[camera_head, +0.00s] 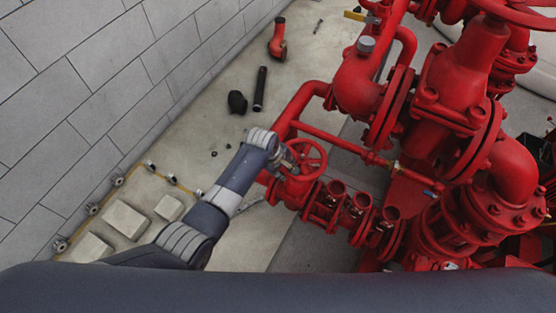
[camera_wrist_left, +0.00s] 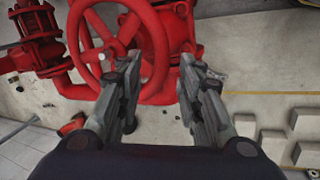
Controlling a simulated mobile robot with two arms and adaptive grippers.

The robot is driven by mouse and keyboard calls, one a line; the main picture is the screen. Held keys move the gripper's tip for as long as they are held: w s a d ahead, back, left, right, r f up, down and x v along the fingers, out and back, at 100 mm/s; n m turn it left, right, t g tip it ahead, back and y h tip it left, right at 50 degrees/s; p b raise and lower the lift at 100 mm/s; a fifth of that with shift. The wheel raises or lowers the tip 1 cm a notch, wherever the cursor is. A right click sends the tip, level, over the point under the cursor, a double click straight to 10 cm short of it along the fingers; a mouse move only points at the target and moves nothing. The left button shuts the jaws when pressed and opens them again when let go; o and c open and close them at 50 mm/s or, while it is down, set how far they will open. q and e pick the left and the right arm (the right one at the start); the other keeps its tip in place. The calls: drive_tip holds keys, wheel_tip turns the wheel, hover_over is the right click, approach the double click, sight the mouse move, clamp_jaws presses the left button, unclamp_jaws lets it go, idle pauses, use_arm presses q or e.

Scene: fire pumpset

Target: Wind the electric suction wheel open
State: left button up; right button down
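A red spoked handwheel (camera_head: 309,157) sits on a red valve at the near left of the pumpset. No label shows whether it is the electric suction wheel. My left gripper (camera_head: 288,156) is at the left side of this wheel in the head view. In the left wrist view the wheel (camera_wrist_left: 108,42) fills the upper left, and my left gripper (camera_wrist_left: 158,66) has its two fingers wide apart. The right part of the rim appears between the fingertips, and the left finger overlaps the wheel. I cannot tell whether they touch. My right gripper is out of view.
Another red handwheel (camera_head: 518,10) is at the top right. Red pipes and flanged valves (camera_head: 360,215) crowd the right side. Pale blocks (camera_head: 125,219), a black cylinder (camera_head: 260,89) and a red fitting (camera_head: 277,40) lie on the floor by the grey wall (camera_head: 75,75).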

use_arm(q)
drive_tip(key=v, duration=0.8)
